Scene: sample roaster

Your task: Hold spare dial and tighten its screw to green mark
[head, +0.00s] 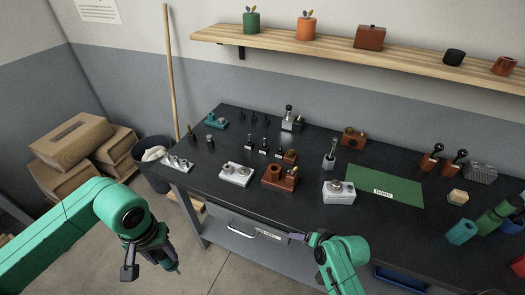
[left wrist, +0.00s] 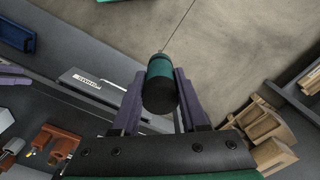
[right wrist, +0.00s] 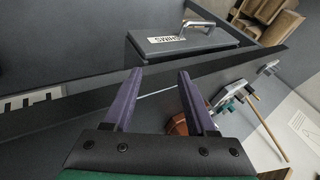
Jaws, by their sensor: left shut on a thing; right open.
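My left gripper (head: 168,258) is off the table's front left, over the floor. It is shut on a screwdriver (left wrist: 161,82) with a dark green and black handle, whose thin shaft points away from the gripper. My right gripper (head: 300,238) is open and empty at the table's front edge; its spread fingers also show in the right wrist view (right wrist: 156,98). A light grey block with a round dial on top (head: 339,191) stands near the front edge. A white block with two round parts (head: 236,174) stands further left. I cannot tell which is the spare dial; no green mark is discernible.
A green mat (head: 382,186) lies to the right. A grey drawer labelled SHIMS (right wrist: 190,43) is below the tabletop. Cardboard boxes (head: 70,145) and a dark bin (head: 153,160) stand at the left.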

